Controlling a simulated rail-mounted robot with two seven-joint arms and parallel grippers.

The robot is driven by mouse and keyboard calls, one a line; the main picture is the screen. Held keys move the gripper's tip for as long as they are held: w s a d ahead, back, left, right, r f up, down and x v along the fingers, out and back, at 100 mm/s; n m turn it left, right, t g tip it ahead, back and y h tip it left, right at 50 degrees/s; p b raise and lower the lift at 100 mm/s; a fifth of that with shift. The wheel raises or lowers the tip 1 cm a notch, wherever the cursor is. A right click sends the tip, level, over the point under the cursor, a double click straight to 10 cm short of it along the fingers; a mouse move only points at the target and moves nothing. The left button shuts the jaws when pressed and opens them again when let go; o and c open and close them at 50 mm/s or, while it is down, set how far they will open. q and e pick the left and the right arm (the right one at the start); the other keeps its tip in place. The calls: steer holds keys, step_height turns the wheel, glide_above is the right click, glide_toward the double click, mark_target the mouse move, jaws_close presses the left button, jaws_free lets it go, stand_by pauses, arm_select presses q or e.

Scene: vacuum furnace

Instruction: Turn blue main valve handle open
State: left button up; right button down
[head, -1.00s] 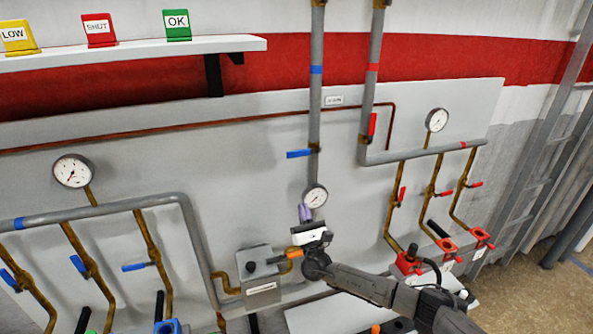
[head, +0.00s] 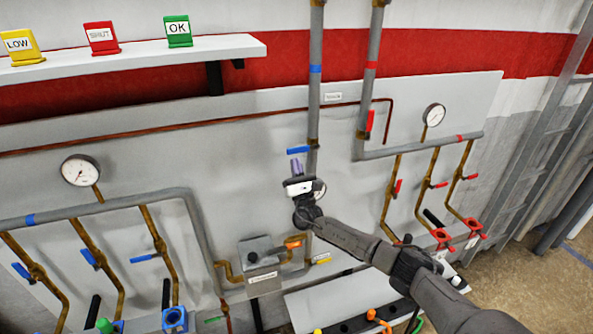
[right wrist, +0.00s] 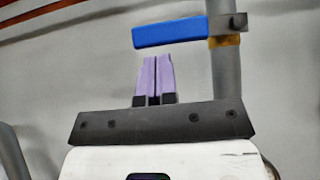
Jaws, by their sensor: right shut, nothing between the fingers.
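The blue main valve handle (head: 299,150) sits on the grey vertical pipe with the blue band and points left, square to the pipe. In the right wrist view the blue handle (right wrist: 170,32) is a flat bar above my fingertips, its right end at the pipe (right wrist: 224,85). My right gripper (head: 296,165) is just below the handle, its purple fingers pointing up. In the right wrist view the fingers (right wrist: 154,60) are shut together with nothing between them, and a small gap shows between tips and handle. My left gripper is not in view.
A second vertical pipe with a red handle (head: 370,121) stands to the right. A small grey box (head: 262,250) with an orange handle is below. The panel left of the blue handle is clear.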

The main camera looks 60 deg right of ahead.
steer(key=shift+r, duration=0.4)
steer(key=shift+w+a+r+m+g+h+b, duration=0.15)
steer(key=shift+m+g+h+b, duration=0.3)
steer(key=shift+m, duration=0.45)
